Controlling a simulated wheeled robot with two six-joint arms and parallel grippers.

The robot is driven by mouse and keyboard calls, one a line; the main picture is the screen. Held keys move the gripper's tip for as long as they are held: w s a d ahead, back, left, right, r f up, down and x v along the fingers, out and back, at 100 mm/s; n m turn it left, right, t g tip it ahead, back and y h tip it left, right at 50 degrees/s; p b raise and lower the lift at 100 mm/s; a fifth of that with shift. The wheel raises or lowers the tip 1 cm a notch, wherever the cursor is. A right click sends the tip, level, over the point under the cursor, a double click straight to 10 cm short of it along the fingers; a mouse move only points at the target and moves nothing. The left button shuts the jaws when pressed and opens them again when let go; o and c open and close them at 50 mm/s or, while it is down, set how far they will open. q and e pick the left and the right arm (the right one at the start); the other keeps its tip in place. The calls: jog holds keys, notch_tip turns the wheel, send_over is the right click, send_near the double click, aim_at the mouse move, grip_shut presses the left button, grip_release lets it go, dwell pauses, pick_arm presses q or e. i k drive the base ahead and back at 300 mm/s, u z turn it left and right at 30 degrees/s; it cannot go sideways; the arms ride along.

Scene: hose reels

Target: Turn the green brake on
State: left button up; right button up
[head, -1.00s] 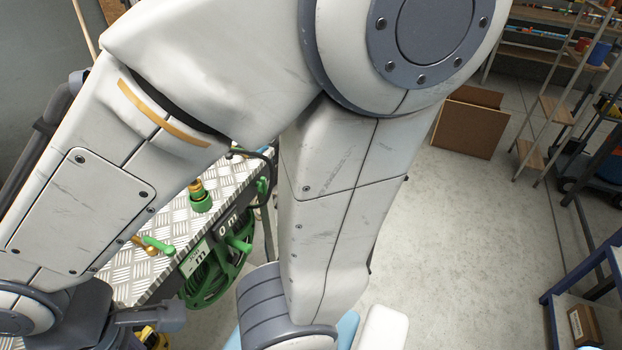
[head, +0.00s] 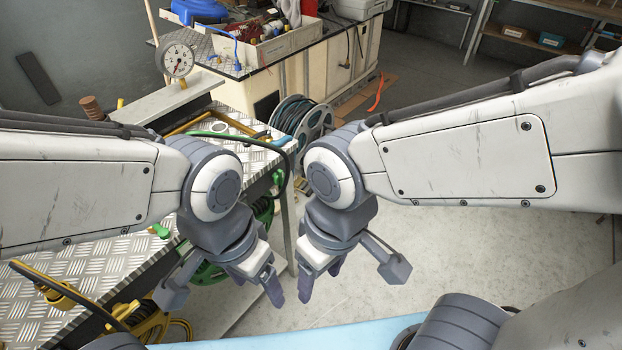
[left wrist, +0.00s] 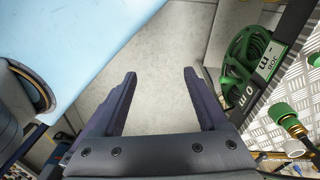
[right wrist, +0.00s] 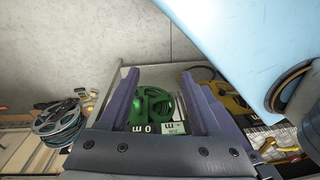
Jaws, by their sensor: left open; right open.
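The green hose reel (left wrist: 240,62) hangs under the bench edge in the left wrist view. It also shows in the right wrist view (right wrist: 152,108), beyond the fingers. In the head view only parts of it show, behind my left gripper. A small green handle (head: 159,231) lies at the bench edge there; I cannot tell whether it is the brake. My left gripper (head: 271,285) is open and empty, in front of the bench. My right gripper (head: 305,286) is open and empty, close beside it to the right. Neither touches the reel.
The metal bench (head: 60,270) carries a yellow reel (head: 150,325) at its near end. A pressure gauge (head: 177,60) stands further back. Floor to the right is clear.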

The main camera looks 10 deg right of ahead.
aim_at(279, 177)
jog(key=z, duration=0.05)
jog(key=k, duration=0.5)
jog(key=z, duration=1.35)
jog(key=i, duration=0.65)
jog(key=u, duration=1.7)
